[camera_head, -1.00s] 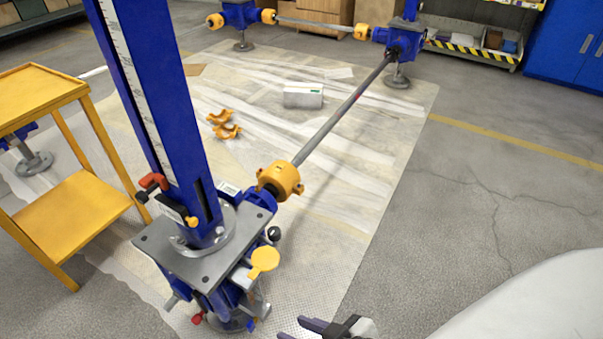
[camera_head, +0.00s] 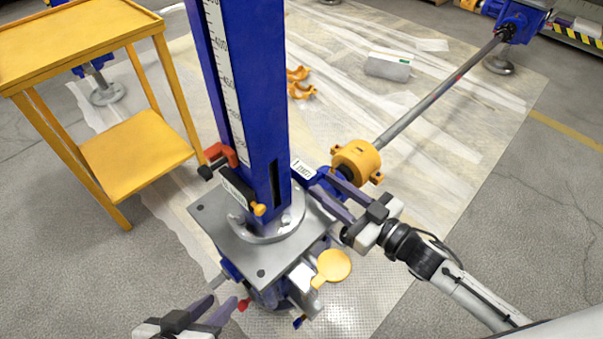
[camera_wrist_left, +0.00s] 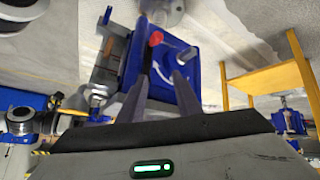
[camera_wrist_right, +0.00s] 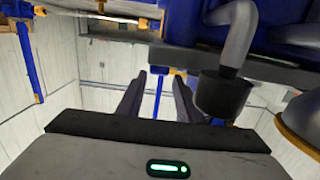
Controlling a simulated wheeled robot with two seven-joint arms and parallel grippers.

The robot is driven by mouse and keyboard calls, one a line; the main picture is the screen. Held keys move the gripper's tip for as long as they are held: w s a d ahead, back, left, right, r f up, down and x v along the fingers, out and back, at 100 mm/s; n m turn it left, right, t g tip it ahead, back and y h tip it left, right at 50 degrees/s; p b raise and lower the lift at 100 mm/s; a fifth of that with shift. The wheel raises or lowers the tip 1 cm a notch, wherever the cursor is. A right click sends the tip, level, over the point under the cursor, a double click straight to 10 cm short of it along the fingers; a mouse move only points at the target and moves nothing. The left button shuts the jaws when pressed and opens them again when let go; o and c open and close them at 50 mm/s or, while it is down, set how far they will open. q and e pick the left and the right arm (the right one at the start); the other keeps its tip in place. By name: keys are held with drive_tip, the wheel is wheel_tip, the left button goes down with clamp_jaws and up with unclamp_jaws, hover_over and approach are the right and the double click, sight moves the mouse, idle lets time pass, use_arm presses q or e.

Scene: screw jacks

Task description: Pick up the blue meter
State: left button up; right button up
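A tall blue column (camera_head: 250,100) with a white measuring scale (camera_head: 222,85) stands upright on the grey plate (camera_head: 218,232) of the near screw jack. I see no separate blue meter that I can name for certain. My right gripper (camera_head: 324,186) is open beside the jack's blue gearbox, close to the yellow coupling (camera_head: 356,160); I cannot tell if it touches. My left gripper (camera_head: 225,298) is open at the lower left, in front of the jack's underside. In the left wrist view, its open fingers (camera_wrist_left: 160,84) point at the blue housing (camera_wrist_left: 187,62) and a red knob (camera_wrist_left: 156,38).
A yellow two-shelf cart (camera_head: 135,155) stands at the left. A grey shaft (camera_head: 440,95) runs from the coupling to another jack (camera_head: 510,22).

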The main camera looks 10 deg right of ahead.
sight(308, 174)
drive_tip(key=b+x, duration=0.2)
drive_tip(key=x, duration=0.4)
drive_tip(key=shift+w+r, duration=0.1)
drive_tip(key=shift+w, duration=0.15)
clamp_jaws()
